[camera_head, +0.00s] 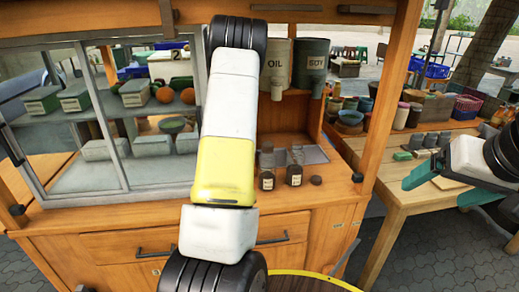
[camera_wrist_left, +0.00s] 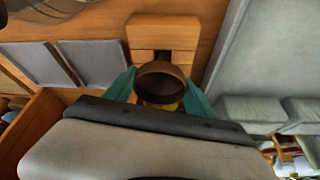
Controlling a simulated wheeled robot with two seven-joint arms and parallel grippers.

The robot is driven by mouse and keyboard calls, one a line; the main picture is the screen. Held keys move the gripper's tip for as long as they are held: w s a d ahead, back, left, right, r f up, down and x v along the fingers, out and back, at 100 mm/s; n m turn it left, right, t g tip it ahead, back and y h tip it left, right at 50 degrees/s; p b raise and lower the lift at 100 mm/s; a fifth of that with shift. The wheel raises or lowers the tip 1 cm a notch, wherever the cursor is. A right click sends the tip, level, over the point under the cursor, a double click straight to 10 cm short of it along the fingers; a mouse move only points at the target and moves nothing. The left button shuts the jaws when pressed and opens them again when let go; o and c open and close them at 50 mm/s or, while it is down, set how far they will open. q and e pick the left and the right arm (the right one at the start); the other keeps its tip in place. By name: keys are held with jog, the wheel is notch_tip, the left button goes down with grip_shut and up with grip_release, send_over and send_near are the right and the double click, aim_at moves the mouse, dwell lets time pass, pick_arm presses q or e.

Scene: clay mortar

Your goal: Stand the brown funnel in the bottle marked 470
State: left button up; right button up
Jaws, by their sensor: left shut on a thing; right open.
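Two small dark bottles with pale labels, a left one (camera_head: 267,170) and a right one (camera_head: 295,168), stand side by side on the cart's counter. Their labels are too small to read, so I cannot tell which is marked 470. In the left wrist view the teal fingers of my left gripper (camera_wrist_left: 160,90) are shut on the brown funnel (camera_wrist_left: 163,72), whose round, wide mouth faces the camera. My left arm fills the middle of the head view, where its gripper and the funnel do not show. My right gripper (camera_head: 438,186) is open and empty at the right, above the wooden side table.
A small dark round piece (camera_head: 316,180) lies right of the bottles. OIL (camera_head: 276,68) and SOY (camera_head: 311,66) containers hang above them. A glass case (camera_head: 100,120) stands at left and a cart post (camera_head: 392,95) at right.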

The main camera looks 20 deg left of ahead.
pick_arm(q)
notch_tip(320, 180, up, 12)
dwell(1.0)
